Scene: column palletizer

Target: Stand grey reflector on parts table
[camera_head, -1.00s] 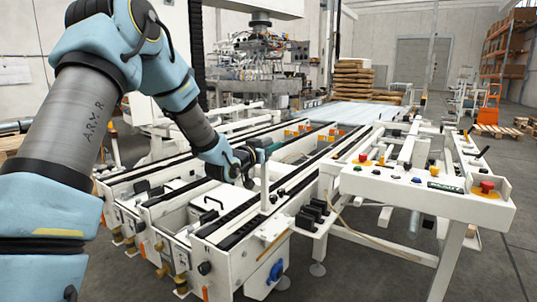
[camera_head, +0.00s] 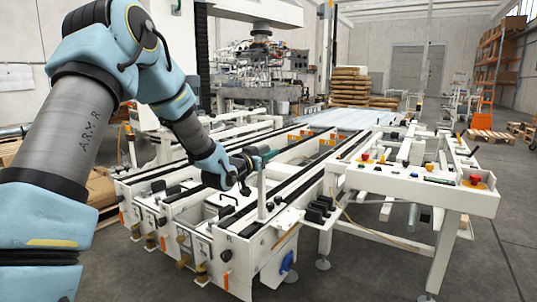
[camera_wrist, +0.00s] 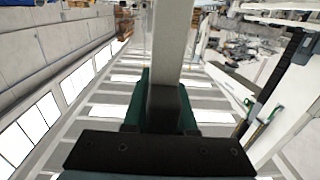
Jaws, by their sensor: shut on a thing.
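My gripper (camera_head: 258,160) is shut on the grey reflector (camera_head: 261,184), a slim, pale post that hangs roughly upright from the fingers. In the wrist view the reflector (camera_wrist: 174,45) runs up the picture from between the green-edged fingers (camera_wrist: 163,108); its gripped part is hidden. In the head view it is in front of the white conveyor frame, and I cannot tell its height above it. The white parts table (camera_head: 415,190) stands to the right, apart from the gripper, with small coloured parts along its top.
The white conveyor frame (camera_head: 190,225) with black rails lies under and around my gripper. A red-topped part (camera_head: 474,181) sits at the parts table's near right corner. Stacked sacks (camera_head: 350,92) and an orange rack (camera_head: 488,105) stand behind. Open floor lies at the right.

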